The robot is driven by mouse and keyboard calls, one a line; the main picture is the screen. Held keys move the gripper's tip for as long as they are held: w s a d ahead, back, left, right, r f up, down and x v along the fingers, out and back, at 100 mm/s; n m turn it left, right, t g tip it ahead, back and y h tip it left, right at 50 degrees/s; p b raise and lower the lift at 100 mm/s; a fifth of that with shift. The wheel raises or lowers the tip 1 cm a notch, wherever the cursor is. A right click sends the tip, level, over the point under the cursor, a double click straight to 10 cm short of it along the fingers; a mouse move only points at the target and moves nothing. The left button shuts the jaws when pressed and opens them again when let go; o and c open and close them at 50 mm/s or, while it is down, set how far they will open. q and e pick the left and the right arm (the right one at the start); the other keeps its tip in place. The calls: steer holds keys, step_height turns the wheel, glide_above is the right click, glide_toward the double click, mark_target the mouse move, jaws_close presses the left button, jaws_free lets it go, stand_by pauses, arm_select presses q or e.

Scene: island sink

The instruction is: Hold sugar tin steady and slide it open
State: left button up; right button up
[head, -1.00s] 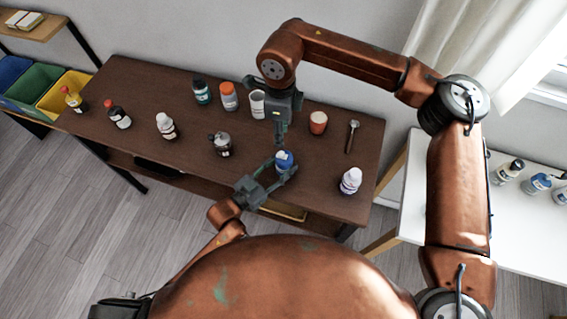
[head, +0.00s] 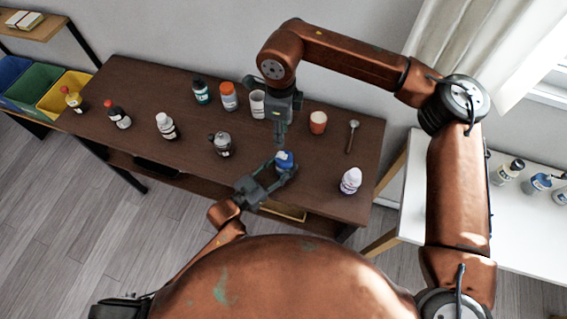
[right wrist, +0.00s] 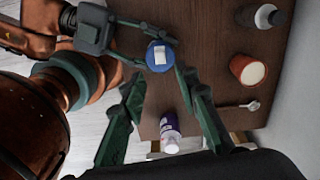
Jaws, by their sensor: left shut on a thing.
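The sugar tin looks to be the small round blue tin (head: 284,160) near the table's front edge. In the right wrist view its blue top (right wrist: 159,56) bears a white patch. My left gripper (head: 282,168) is shut on the tin from the front left, with a finger on either side. My right gripper (head: 280,140) points down just behind the tin in the head view. In the right wrist view its two green fingers (right wrist: 160,105) are spread apart with nothing between them, and the tin lies beyond their tips.
A grey jar (head: 221,145) is to the left.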

mark_target(281, 153)
stand_by(0.4)
steer(key=shift+m, duration=0.9)
step_height(281, 153, down, 10)
steer(key=shift+r, duration=0.1)
jaws_close()
stand_by(0.6)
